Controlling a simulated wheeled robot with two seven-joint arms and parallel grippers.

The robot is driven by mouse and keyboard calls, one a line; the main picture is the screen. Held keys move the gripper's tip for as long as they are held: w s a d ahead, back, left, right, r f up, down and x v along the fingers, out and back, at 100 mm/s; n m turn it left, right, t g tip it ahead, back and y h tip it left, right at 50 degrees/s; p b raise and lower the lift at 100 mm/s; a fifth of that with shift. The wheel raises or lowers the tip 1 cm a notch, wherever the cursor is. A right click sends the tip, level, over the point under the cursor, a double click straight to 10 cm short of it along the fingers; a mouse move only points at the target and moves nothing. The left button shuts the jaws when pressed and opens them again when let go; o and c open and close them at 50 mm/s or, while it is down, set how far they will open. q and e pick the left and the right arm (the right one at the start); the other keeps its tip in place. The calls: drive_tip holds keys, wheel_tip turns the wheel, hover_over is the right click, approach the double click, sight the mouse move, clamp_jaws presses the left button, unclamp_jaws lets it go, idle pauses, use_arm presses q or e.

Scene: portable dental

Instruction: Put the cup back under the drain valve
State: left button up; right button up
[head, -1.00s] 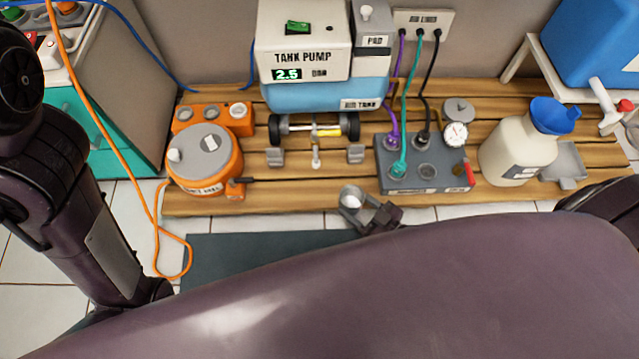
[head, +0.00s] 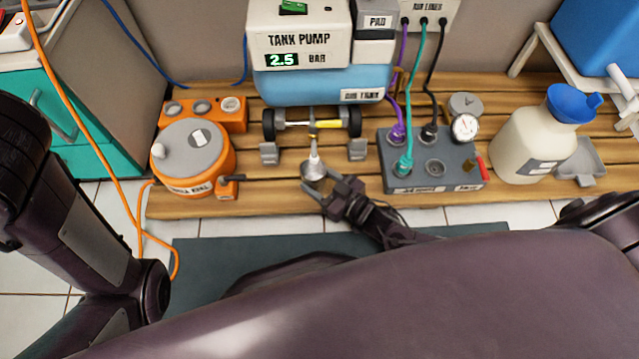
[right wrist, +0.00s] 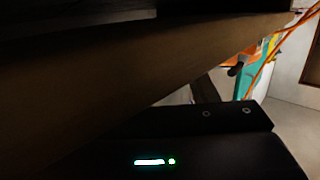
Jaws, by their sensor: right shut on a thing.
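The small metal cup (head: 313,172) is held by my right gripper (head: 322,189) in the head view, at the front of the wooden bench. My right gripper is shut on the cup from its lower right side. The drain valve (head: 314,148) is the pale nozzle hanging below the blue air tank (head: 325,84); its lower end overlaps the cup's mouth in this view. I cannot tell the exact gap between valve and cup, or whether the cup touches the bench. The right wrist view is dark and does not show the cup. My left gripper is not in view.
The orange round unit (head: 194,160) stands left of the cup. The grey hose manifold (head: 432,165) is close on the right. Grey feet (head: 268,153) flank the valve. A cream bottle with a blue funnel (head: 527,147) stands farther right on the slatted bench (head: 228,209).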

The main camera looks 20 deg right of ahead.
drive_tip(key=shift+r, duration=0.15)
drive_tip(key=shift+f, duration=0.25)
drive_tip(key=o, duration=1)
